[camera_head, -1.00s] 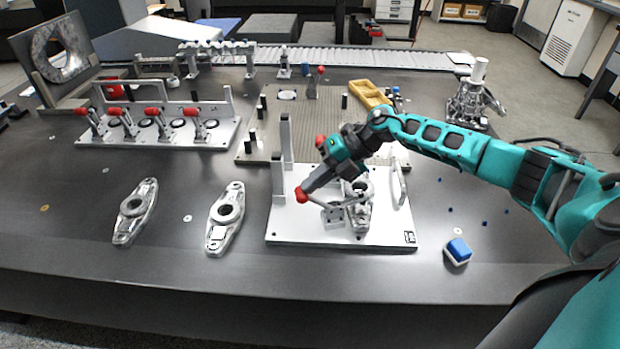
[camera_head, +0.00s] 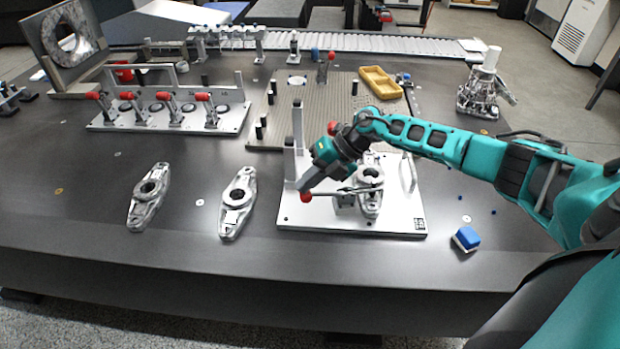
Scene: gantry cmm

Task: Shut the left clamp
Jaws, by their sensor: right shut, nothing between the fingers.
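The fixture plate (camera_head: 402,222) carries a metal casting (camera_head: 370,200) with a round bore. The left clamp has a red knob (camera_head: 305,197) at the plate's left side; its low metal bar reaches right toward the casting. Whether its tip touches the casting is unclear. My right gripper (camera_head: 304,188) is shut and empty, its tip pointing down-left right at this knob, seemingly touching it from above. A second red knob (camera_head: 333,127) shows behind my gripper; the rest of that clamp is hidden by my arm. My left gripper is not in view.
Two loose castings (camera_head: 148,197) and (camera_head: 238,203) lie left of the plate. An upright post (camera_head: 298,130) stands at its back left. A blue-and-white block (camera_head: 466,239) lies at right. A rack with several red-knobbed clamps (camera_head: 235,116) stands back left.

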